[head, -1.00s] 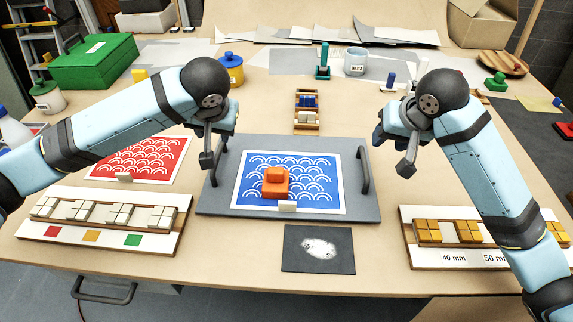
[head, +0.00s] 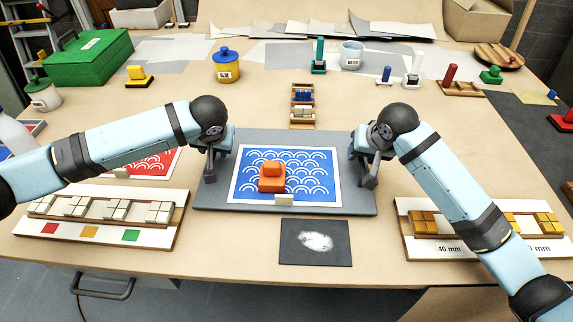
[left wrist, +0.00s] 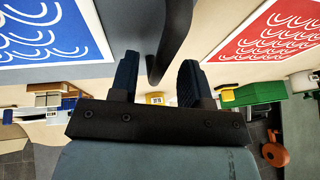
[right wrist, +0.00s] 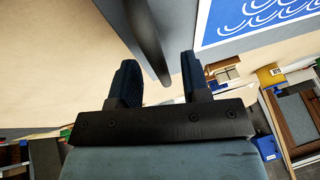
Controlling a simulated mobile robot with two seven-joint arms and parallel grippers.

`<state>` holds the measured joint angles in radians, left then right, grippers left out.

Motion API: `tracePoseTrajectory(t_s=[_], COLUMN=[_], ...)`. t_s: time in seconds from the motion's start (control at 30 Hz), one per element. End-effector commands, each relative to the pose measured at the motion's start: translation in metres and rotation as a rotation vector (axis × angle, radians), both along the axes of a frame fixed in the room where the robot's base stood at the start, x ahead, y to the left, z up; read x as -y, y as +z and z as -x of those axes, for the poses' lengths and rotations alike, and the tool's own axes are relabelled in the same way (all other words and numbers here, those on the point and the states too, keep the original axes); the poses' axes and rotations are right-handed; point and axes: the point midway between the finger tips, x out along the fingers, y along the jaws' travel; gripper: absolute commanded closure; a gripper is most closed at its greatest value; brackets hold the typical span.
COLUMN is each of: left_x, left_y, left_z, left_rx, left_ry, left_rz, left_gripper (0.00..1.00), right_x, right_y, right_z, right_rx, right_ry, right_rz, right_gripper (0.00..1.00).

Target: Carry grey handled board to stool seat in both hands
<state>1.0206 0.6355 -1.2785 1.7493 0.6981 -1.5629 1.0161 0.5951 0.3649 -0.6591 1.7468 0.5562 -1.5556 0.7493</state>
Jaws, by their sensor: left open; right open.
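The grey handled board (head: 300,209) lies flat on the table, with a blue wave-pattern sheet (head: 322,190) and an orange block (head: 271,178) on it. My left gripper (head: 211,172) is at the board's left handle; in the left wrist view the dark handle (left wrist: 174,40) stands between the open fingers (left wrist: 157,85). My right gripper (head: 368,178) is at the right handle; in the right wrist view that handle (right wrist: 150,45) runs between the open fingers (right wrist: 160,82). In the head view both handles are mostly hidden by my grippers. I cannot make out a stool.
A dark card with a white smudge (head: 316,242) lies just in front of the board. Tile racks stand at left (head: 100,218) and right (head: 425,240). A small block tray (head: 303,105) stands behind the board. A red wave sheet (head: 150,164) is partly behind my left arm.

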Motion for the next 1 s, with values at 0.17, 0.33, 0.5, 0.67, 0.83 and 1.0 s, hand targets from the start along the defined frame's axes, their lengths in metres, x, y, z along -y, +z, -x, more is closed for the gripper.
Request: tracePoseTrajectory(t_s=[0.17, 0.33, 0.5, 0.67, 0.83, 1.0], left_x=[-0.002, -0.003, -0.003, -0.003, -0.003, -0.003], left_y=[-0.013, -0.016, -0.016, -0.016, -0.015, -0.015], left_z=[-0.006, -0.007, -0.007, -0.007, -0.007, -0.007], left_rx=[0.001, 0.001, 0.001, 0.000, 0.000, 0.000], left_ry=[0.000, -0.001, -0.001, 0.000, 0.000, 0.000], left_rz=[0.000, 0.001, 0.001, 0.001, 0.001, 0.001], left_gripper=[0.57, 0.57, 0.57, 0.91, 1.00, 1.00], right_x=[-0.003, -0.003, -0.003, -0.003, -0.003, -0.003], right_y=[-0.013, -0.016, -0.016, -0.016, -0.016, -0.016], right_z=[-0.005, -0.006, -0.007, -0.006, -0.006, -0.007], right_rx=[0.000, 0.000, 0.000, 0.000, 0.000, 0.000], right_ry=[0.000, 0.000, 0.000, 0.000, 0.000, 0.000], right_rz=[0.000, 0.001, 0.000, 0.000, 0.001, 0.001], right_gripper=[0.57, 0.57, 0.57, 0.92, 1.00, 1.00])
